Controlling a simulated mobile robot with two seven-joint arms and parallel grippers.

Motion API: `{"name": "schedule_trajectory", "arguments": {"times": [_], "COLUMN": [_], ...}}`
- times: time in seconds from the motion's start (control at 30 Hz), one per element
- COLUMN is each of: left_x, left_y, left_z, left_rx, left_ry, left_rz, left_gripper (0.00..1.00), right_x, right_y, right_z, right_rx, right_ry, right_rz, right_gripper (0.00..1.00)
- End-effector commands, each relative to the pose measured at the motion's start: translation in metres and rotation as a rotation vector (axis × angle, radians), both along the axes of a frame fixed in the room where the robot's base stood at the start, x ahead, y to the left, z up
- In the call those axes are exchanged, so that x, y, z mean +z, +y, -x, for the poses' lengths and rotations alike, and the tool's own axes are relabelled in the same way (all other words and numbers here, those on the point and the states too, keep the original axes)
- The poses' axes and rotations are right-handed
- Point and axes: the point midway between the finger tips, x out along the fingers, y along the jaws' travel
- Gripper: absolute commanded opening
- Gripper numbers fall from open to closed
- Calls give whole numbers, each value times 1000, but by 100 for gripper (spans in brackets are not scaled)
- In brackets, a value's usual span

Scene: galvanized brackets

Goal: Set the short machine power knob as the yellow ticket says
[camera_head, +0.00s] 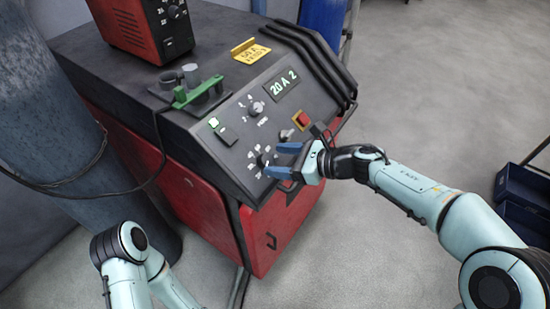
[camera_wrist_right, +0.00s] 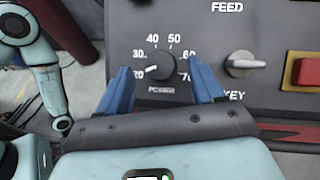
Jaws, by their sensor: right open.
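The short machine (camera_head: 150,118) is a red cabinet with a dark top and sloped control panel. Its black power knob (camera_head: 263,160) is at the panel's lower front; in the right wrist view the knob (camera_wrist_right: 160,67) has a scale from 20 to 70, its white mark at about 20. The display (camera_head: 284,83) reads 20 A 2. The yellow ticket (camera_head: 251,51) on the top seems to read 50 A, its second line unclear. My right gripper (camera_head: 277,160) is open, blue fingers either side of the knob in the wrist view; contact cannot be told. My left gripper is out of view.
A feed knob (camera_head: 255,108), a grey key switch (camera_wrist_right: 240,64) and a red button (camera_head: 302,119) share the panel. A blue-grey cylinder (camera_head: 45,100) stands left.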

Motion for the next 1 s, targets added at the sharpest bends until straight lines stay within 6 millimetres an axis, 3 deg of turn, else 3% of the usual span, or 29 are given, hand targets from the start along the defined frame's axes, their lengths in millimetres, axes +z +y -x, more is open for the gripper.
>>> {"name": "schedule_trajectory", "arguments": {"times": [0.2,0.47,0.5,0.67,1.0], "left_x": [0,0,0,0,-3], "left_y": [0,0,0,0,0], "left_z": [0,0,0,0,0], "left_rx": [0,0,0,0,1], "left_ry": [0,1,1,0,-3], "left_rz": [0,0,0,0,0], "left_gripper": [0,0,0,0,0], "right_x": [-7,-7,-7,-7,-8], "right_y": [15,16,16,16,16], "right_z": [-7,-8,-7,-7,-7], "right_rx": [0,0,0,0,-26], "right_ry": [0,0,0,0,18], "right_rz": [-1,-1,-1,-1,-14], "right_gripper": [67,67,64,12,12]}}
